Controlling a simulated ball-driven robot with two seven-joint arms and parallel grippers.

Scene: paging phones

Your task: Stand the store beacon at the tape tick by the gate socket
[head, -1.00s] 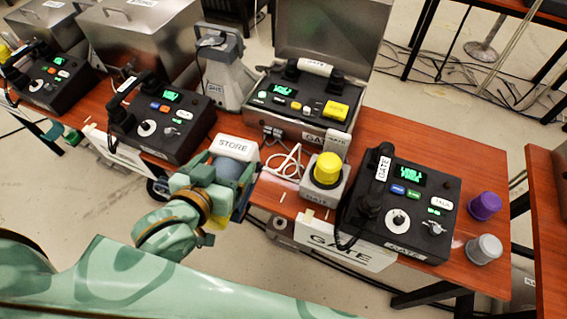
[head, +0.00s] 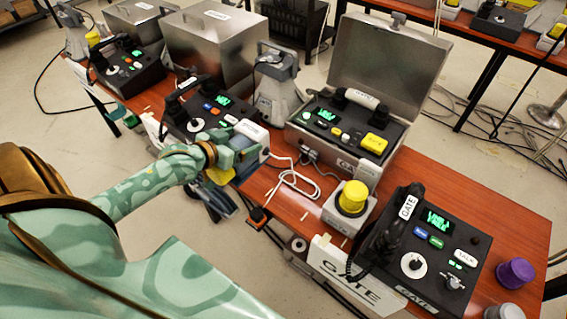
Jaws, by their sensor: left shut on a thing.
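My left gripper (head: 232,157) is shut on the store beacon (head: 250,130), which has a white top marked STORE over a blue-grey body. The gripper hides much of the body. The beacon appears at the table's front edge, right of the middle phone; I cannot tell if it touches the table. The gate socket seems to be the grey box (head: 337,219) under a yellow dome (head: 352,197), left of the gate phone. A small pale tape tick (head: 305,216) shows on the wood just left of that box. My right gripper is not in view.
A looped white cable (head: 295,180) lies between the beacon and the grey box. The gate phone (head: 425,245), open metal case (head: 385,75), grey lantern-like unit (head: 276,90) and middle phone (head: 200,115) crowd the table. Purple (head: 515,272) and grey knobs stand at right.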

